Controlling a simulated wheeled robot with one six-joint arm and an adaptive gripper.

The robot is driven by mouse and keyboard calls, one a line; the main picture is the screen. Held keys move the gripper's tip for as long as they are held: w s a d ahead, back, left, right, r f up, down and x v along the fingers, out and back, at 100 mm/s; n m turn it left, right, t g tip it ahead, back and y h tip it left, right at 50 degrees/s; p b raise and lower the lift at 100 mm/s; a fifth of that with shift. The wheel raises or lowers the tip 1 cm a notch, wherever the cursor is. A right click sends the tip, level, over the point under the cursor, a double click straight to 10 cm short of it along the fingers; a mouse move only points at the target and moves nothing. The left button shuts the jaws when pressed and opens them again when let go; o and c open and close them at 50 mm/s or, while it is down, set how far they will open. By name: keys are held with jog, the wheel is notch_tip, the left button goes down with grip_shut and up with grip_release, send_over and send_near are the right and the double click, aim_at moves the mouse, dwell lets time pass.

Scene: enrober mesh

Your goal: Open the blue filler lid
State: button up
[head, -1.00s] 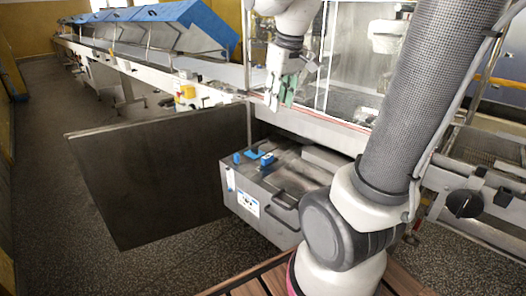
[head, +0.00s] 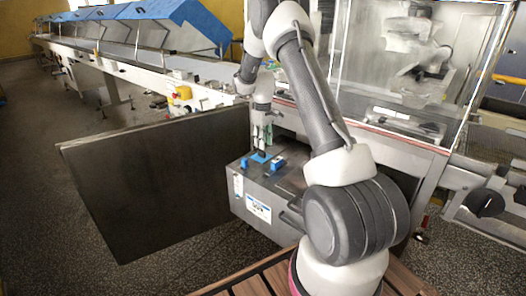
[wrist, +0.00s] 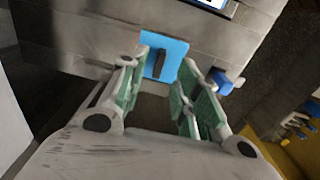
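The blue filler lid (head: 259,157) is a flat square on top of the grey metal tank (head: 262,191). In the wrist view the lid (wrist: 172,49) looks closed flat, with a dark raised grip bar (wrist: 160,63) in its middle. My gripper (head: 262,147) points down just above the lid, hiding part of it in the head view. In the wrist view my gripper (wrist: 166,62) is open, its green-padded fingers on either side of the bar. A gap shows between each finger and the bar; I cannot tell whether the tips touch the lid.
A blue block (head: 278,163) stands on the tank beside the lid; a blue part also shows in the wrist view (wrist: 222,83). A large dark panel (head: 160,185) stands left of the tank. The conveyor (head: 140,69) runs behind, and a glazed machine housing (head: 400,60) rises at back right.

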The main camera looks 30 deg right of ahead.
aim_at(262, 154)
notch_tip(262, 154, down, 5)
jog(key=shift+r, duration=0.1)
grip_shut()
